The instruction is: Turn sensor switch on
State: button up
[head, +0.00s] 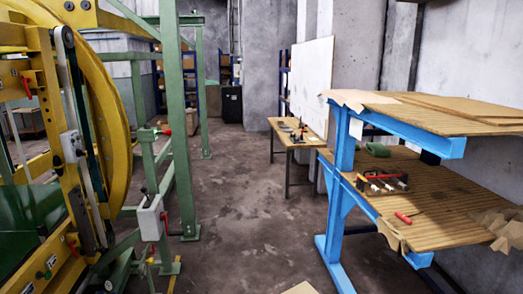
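My gripper is not in view. No switch is clearly marked as the sensor switch. A grey box with a red handle (150,217) is mounted low on the green frame, left of the middle. A pale grey box (71,146) sits on the yellow ring machine (105,100) at the left. A small red lever (27,87) shows at the machine's upper left. The machine's lower yellow panel (38,270) carries small dark and green controls, too small to read. I cannot tell the on or off state of any of them.
Green posts (180,130) stand beside the machine. A blue two-level workbench (338,215) with wooden tops and tools stands at the right. A small wooden table (285,128) stands further back. The concrete floor (245,210) between is mostly clear.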

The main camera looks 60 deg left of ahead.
aim_at(80, 153)
jog(key=u, duration=3.3)
jog(key=i, duration=1)
